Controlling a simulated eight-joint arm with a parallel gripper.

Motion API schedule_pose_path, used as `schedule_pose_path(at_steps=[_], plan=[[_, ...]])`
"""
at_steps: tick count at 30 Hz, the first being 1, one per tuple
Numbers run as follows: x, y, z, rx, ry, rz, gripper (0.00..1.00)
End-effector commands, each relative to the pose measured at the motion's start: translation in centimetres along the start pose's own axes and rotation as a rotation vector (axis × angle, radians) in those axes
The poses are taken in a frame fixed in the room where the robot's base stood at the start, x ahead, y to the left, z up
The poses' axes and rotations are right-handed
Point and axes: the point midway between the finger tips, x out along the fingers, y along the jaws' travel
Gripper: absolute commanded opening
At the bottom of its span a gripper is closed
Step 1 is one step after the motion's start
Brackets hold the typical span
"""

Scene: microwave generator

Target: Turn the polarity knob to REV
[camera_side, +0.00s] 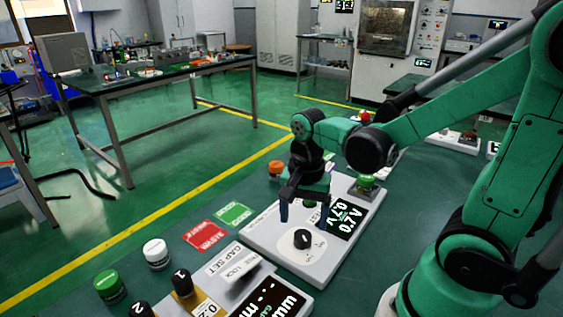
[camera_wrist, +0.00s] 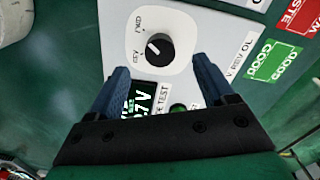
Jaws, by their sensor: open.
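The polarity knob (camera_side: 302,238) is black with a white pointer line and sits on a pale rounded plate on the white test panel (camera_side: 272,236). In the wrist view the knob (camera_wrist: 160,47) shows whole, with the labels FWD and REV on its left side. Its pointer line is on the label side; I cannot tell exactly which label it meets. My gripper (camera_side: 303,222) is open and empty, above the panel and close to the knob, not closed around it. In the wrist view its two blue fingers (camera_wrist: 159,66) are spread below the knob.
A voltage display (camera_side: 346,218) and a green button (camera_wrist: 178,107) are on the same panel. Red (camera_side: 204,235) and green (camera_side: 233,214) cards lie to the left. An orange knob (camera_side: 276,168) stands behind.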

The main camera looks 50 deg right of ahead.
Motion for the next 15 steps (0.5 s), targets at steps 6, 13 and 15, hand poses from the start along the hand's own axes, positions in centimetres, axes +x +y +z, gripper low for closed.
schedule_pose_path(at_steps=[6,13,15], plan=[[2.3,-0.1,0.0,-0.003,0.000,-0.003,0.76],[4.0,0.0,0.0,-0.004,0.000,-0.004,0.76],[4.2,0.0,0.0,-0.004,0.000,-0.005,0.76]])
